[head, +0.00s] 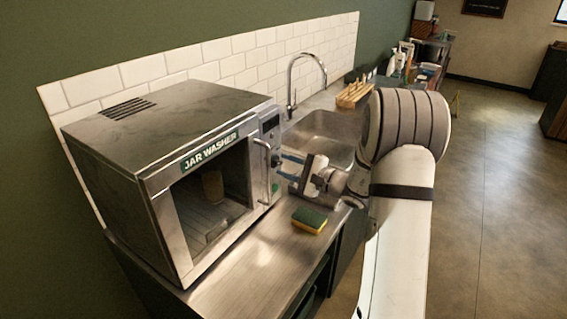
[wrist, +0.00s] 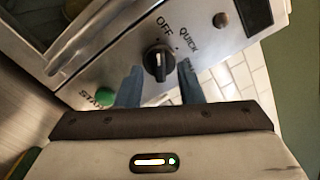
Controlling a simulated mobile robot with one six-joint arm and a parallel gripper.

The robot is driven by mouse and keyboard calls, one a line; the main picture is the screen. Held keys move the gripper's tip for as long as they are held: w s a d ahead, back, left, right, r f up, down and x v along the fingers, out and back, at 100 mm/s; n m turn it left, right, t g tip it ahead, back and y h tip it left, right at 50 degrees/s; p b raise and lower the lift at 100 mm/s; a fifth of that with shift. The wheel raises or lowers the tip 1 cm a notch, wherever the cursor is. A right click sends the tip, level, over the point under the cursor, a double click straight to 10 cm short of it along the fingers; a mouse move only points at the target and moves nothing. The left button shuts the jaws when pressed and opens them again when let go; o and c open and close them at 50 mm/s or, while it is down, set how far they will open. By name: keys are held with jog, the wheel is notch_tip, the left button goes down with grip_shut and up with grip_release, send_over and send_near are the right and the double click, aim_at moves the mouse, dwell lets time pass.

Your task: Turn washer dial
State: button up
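The jar washer (head: 165,110) is a steel box with a glass door, standing on the steel counter. Its black dial (wrist: 158,62) is on the control panel, with a white pointer line and the labels OFF and QUICK beside it. I cannot tell for sure which label the pointer marks. My gripper (head: 289,167) is in front of the panel. In the wrist view its two blue fingers (wrist: 160,82) are apart, one on each side of the dial's near end. I see no clear contact with the dial.
A green START button (wrist: 104,96) and the door handle (wrist: 85,45) are close to the fingers. A jar (head: 213,188) shows behind the glass. A sponge (head: 309,220) lies on the counter below my gripper. A sink (head: 325,125) with a faucet (head: 291,80) is behind.

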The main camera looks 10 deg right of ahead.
jog(key=shift+w+a, duration=0.35)
jog(key=shift+c, duration=0.3)
grip_shut()
